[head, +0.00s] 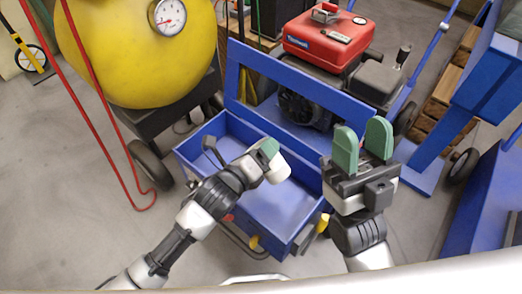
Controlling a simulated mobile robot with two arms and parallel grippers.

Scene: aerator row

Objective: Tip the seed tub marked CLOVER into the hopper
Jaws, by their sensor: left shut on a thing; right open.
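My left gripper (268,150) is shut on a small white tub (277,171), partly covered by a green finger. No CLOVER marking is readable on it, and its contents are hidden. The tub is over a blue open-topped box (297,206), which may be the hopper. I cannot tell how high it is above the box. The visible part of the box floor looks bare; my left arm hides some of it. My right gripper (362,146) is open and empty, its green fingers pointing up the picture, at the box's right side.
A blue frame carries a red-topped engine (326,38) behind the box. A yellow tank (137,50) with a gauge stands at the upper left, with a red hose (95,90) hanging down. Blue machinery (488,80) and a wooden pallet (447,88) are at the right. Grey floor is clear at lower left.

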